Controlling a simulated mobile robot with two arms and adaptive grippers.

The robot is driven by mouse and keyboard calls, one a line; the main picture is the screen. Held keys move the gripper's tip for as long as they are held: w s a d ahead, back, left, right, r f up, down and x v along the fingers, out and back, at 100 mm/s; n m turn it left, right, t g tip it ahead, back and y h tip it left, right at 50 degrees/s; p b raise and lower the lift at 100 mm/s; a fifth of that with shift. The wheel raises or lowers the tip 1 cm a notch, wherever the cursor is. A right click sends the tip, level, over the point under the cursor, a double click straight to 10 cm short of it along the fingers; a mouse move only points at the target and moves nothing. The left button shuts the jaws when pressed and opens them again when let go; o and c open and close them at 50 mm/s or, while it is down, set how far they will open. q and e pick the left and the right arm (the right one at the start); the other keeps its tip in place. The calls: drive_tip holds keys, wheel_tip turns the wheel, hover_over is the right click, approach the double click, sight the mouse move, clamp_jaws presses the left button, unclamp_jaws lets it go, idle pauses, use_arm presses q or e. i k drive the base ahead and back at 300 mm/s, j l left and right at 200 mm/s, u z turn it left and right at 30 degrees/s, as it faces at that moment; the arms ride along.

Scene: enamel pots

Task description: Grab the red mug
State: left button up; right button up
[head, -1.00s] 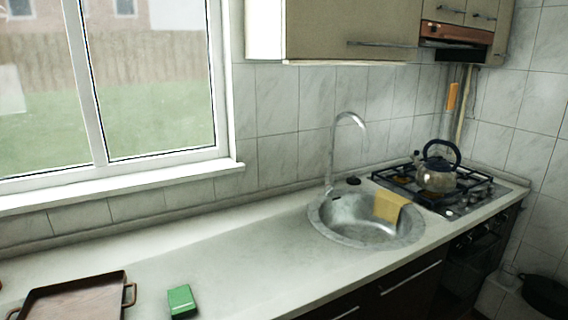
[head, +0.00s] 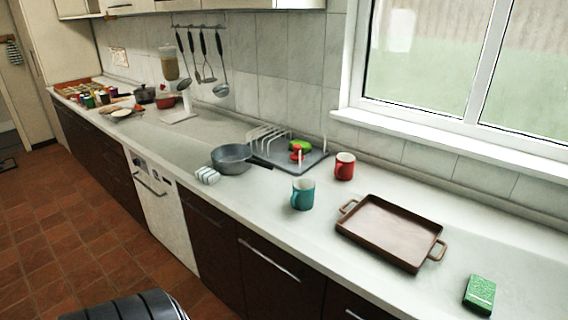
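The red mug (head: 344,166) stands upright on the white counter (head: 400,187) near the wall below the window. It is just right of the dish rack (head: 290,152) and behind the brown tray (head: 390,232). A teal mug (head: 302,194) stands in front of it to the left, apart from it. Neither of my grippers is in view.
A grey pan (head: 231,158) with a dark handle sits left of the rack. A green sponge (head: 480,293) lies at the right. Pots and jars stand far left. Bare counter lies between the red mug and the tray.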

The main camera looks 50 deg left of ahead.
sight(344, 162)
drive_tip(key=u, duration=1.2)
drive_tip(key=z, duration=0.35)
drive_tip(key=i+j+z, duration=0.1)
drive_tip(key=j+z, duration=0.2)
drive_tip(key=i+j+z, duration=0.1)
drive_tip(key=j+z, duration=0.2)
drive_tip(key=j, duration=0.15)
drive_tip(key=j+z, duration=0.3)
drive_tip(key=i+j, duration=0.05)
drive_tip(key=j, duration=0.05)
